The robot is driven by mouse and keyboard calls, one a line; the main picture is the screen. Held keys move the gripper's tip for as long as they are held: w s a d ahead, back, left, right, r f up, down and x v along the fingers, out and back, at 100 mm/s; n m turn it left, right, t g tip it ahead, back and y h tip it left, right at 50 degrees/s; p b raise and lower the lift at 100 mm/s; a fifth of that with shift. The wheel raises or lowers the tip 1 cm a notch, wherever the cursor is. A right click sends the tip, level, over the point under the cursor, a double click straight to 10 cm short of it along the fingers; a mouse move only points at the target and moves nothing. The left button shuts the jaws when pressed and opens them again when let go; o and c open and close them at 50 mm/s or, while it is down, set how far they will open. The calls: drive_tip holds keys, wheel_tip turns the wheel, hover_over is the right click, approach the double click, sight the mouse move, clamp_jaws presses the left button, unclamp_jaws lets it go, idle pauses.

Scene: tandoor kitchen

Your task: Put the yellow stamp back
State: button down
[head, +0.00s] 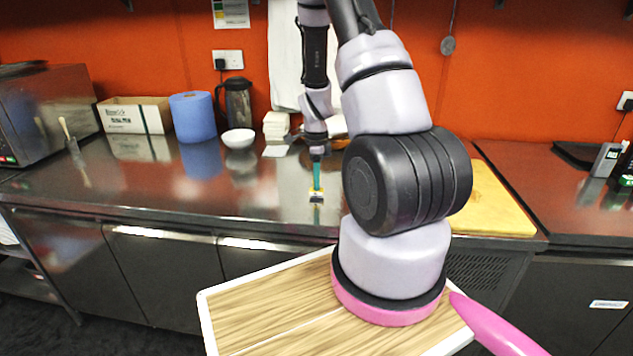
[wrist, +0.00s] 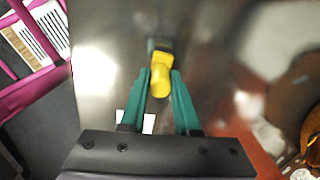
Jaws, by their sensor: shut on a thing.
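The yellow stamp (wrist: 161,76) is between the teal fingers of my gripper (wrist: 160,82) in the wrist view, with a dark end pointing away from the gripper. My gripper is shut on it. In the head view my gripper (head: 316,181) points down over the steel counter, and the stamp (head: 316,194) is small below the fingertips. I cannot tell whether the stamp touches the counter or hangs just above it. No clear place for the stamp can be made out.
A steel counter (head: 258,205) is bare around the gripper. Behind stand a white bowl (head: 238,138), a blue roll (head: 193,116), a dark jug (head: 237,103) and a cardboard box (head: 134,115). A yellow board (head: 490,206) lies right. A magenta-edged object (wrist: 37,88) shows left in the wrist view.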

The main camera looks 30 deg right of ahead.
drive_tip(key=shift+f, duration=0.35)
drive_tip(key=c, duration=0.6)
unclamp_jaws()
drive_tip(key=shift+f, duration=0.15)
drive_tip(key=shift+c, duration=0.2)
drive_tip(key=s+a+r+n+t+y, duration=0.1)
drive_tip(key=s+a+r+n+t, duration=0.2)
drive_tip(key=r, duration=1.1)
drive_tip(key=s+a+r+n, duration=0.2)
drive_tip(key=a+r+n, duration=0.25)
drive_tip(key=r, duration=1.05)
drive_tip(key=s+a+r+n+t+y, duration=0.1)
drive_tip(key=s+a+r+n+t, duration=0.3)
drive_tip(key=s+r+n, duration=0.7)
drive_tip(key=s+a, duration=0.2)
drive_tip(key=s, duration=0.1)
drive_tip(key=shift+s, duration=0.35)
